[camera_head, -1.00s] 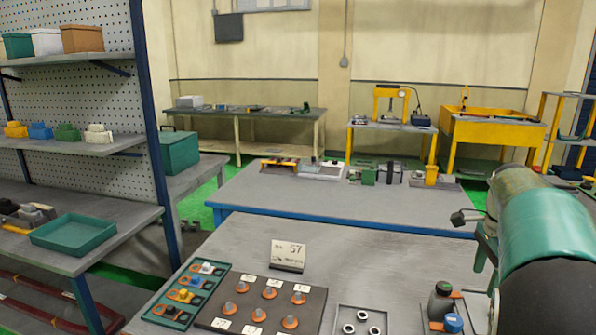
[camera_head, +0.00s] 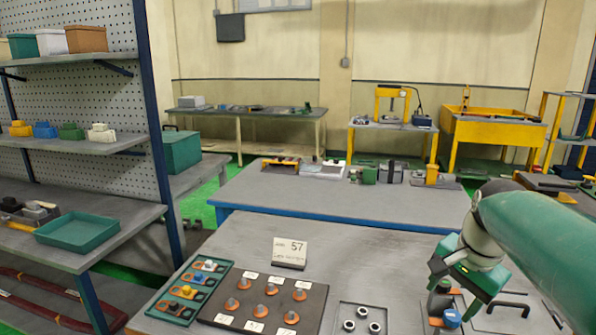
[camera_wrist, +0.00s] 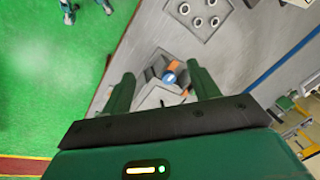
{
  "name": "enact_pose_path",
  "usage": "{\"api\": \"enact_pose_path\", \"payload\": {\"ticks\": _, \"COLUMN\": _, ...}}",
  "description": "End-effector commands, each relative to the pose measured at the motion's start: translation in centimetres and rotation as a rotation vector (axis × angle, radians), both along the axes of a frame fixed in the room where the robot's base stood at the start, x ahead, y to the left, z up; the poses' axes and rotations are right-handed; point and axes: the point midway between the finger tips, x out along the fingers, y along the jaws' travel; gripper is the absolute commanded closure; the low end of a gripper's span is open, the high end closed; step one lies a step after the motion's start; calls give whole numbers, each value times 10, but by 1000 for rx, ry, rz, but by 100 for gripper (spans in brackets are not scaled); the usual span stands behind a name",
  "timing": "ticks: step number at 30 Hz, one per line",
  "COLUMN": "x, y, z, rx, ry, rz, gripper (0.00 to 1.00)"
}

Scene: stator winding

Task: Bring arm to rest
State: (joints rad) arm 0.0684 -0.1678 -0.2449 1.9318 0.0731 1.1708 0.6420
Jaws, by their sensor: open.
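My arm (camera_head: 540,240) reaches in from the right edge of the head view. My gripper (camera_wrist: 161,71) is open in the wrist view, its two green fingers apart with nothing held between them. In the head view its green body hangs above the right part of the near bench, over a dark bottle (camera_head: 440,302) and a blue-capped piece (camera_head: 452,318). The blue cap (camera_wrist: 169,77) also shows between the fingers in the wrist view, farther off on the bench. The fingertips are hard to make out in the head view.
The near grey bench (camera_head: 345,265) holds a teal tray (camera_head: 160,309), a dark board of orange-based pegs (camera_head: 314,304), a card marked 57 (camera_head: 290,252) and a ring tray (camera_head: 345,329). A second bench (camera_head: 300,205) stands behind. Shelving (camera_head: 80,149) stands left. The bench middle is clear.

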Motion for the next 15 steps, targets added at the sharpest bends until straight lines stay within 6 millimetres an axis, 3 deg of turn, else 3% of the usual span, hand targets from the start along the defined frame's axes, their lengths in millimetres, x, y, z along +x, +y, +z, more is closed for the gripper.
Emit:
{"api": "enact_pose_path", "payload": {"ticks": 3, "x": -31, "y": 35, "z": -2, "rx": -53, "ry": -69, "rz": 207, "gripper": 39}}
{"api": "enact_pose_path", "payload": {"ticks": 9, "x": -83, "y": 83, "z": -17, "rx": -185, "ry": -172, "rz": 548, "gripper": 39}}
{"api": "enact_pose_path", "payload": {"ticks": 15, "x": -122, "y": 113, "z": -40, "rx": -328, "ry": -245, "rz": 819, "gripper": 39}}
